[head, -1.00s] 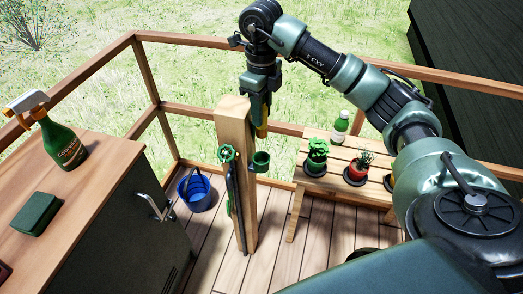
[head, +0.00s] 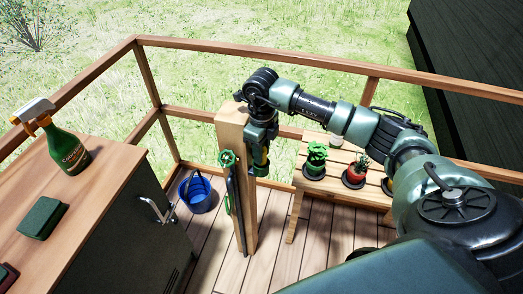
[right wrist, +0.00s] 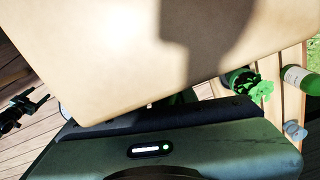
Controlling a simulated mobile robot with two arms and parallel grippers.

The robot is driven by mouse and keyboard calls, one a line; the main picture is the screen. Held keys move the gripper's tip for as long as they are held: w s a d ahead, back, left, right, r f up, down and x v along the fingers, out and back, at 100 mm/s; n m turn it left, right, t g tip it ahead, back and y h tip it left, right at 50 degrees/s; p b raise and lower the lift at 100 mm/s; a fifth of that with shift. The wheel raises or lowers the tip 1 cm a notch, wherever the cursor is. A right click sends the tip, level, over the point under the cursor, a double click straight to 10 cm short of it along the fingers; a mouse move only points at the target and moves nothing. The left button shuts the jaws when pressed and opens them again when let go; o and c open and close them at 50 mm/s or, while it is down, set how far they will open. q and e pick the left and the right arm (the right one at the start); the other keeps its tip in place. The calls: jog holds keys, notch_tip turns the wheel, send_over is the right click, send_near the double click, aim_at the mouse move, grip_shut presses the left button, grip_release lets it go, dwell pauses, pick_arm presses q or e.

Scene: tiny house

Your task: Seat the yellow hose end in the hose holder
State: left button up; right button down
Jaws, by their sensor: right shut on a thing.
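My right gripper (head: 261,150) is shut on the yellow hose end (head: 266,152), beside the upper part of the wooden post. Only a sliver of yellow shows between the dark fingers. The green hose holder (head: 261,169) is on the post's right side, directly below the gripper. The hose end's lower tip is at or in the holder's mouth; I cannot tell how deep it sits. In the right wrist view the post fills the upper part, and the hose end and holder are hidden.
The wooden post (head: 232,140) carries a green valve wheel (head: 227,158) and a dark hose or pipe. A bench (head: 335,189) with potted plants stands to the right. A blue bucket (head: 196,195) is on the deck at left. A cabinet (head: 105,215) stands further left.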

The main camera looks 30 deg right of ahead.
jog(key=shift+f, duration=0.15)
jog(key=c, duration=1.1)
grip_release()
jog(key=shift+r, duration=0.35)
notch_tip(320, 180, up, 10)
jog(key=shift+r+b, duration=0.25)
jog(key=shift+b, duration=1)
jog(key=shift+r, duration=0.65)
